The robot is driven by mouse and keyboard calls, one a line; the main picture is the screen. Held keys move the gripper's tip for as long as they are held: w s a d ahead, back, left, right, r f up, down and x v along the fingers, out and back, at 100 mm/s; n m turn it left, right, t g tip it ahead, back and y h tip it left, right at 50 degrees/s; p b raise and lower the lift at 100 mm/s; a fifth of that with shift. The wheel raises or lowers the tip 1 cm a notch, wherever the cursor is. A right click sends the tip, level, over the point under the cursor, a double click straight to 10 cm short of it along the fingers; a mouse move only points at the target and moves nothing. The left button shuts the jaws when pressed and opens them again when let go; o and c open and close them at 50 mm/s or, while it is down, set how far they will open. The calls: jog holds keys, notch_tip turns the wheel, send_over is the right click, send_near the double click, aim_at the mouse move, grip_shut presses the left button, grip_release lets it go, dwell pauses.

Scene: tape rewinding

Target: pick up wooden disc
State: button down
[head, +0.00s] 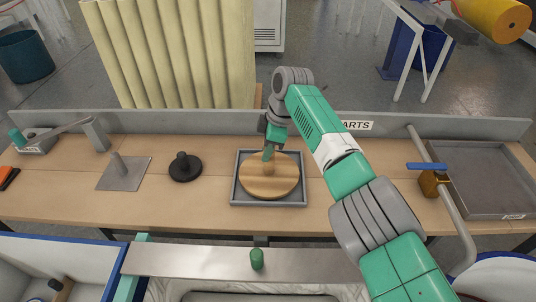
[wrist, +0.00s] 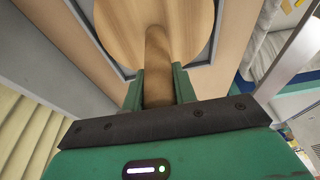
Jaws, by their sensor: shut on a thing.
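The wooden disc (head: 266,184) is round and light brown, with a peg-like knob at its middle. In the head view it is over the square grey tray (head: 237,203) on the workbench. I cannot tell whether it rests in the tray or is just above it. My gripper (head: 268,153) reaches down from above. In the wrist view my gripper (wrist: 159,88) is shut on the knob, with a green finger on each side, and the disc (wrist: 130,25) extends beyond the fingertips. Part of the disc is cut off by the top of that view.
To the left on the bench (head: 50,185) are a black round base with a knob (head: 185,168) and a grey square plate with a post (head: 122,174). At right are a bent pipe with a blue-handled valve (head: 430,178) and a large grey tray (head: 480,178). A low back wall (head: 200,124) runs behind.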

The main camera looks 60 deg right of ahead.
notch_tip(320, 180, up, 3)
jog(key=shift+r+p, duration=0.2)
jog(key=shift+p, duration=0.25)
jog(key=s+r+p, duration=0.1)
jog(key=s+p, duration=0.1)
jog(key=s, duration=1.4)
jog(key=shift+a+r+p, duration=0.15)
jog(key=shift+a+p, duration=0.05)
jog(key=shift+p, duration=0.2)
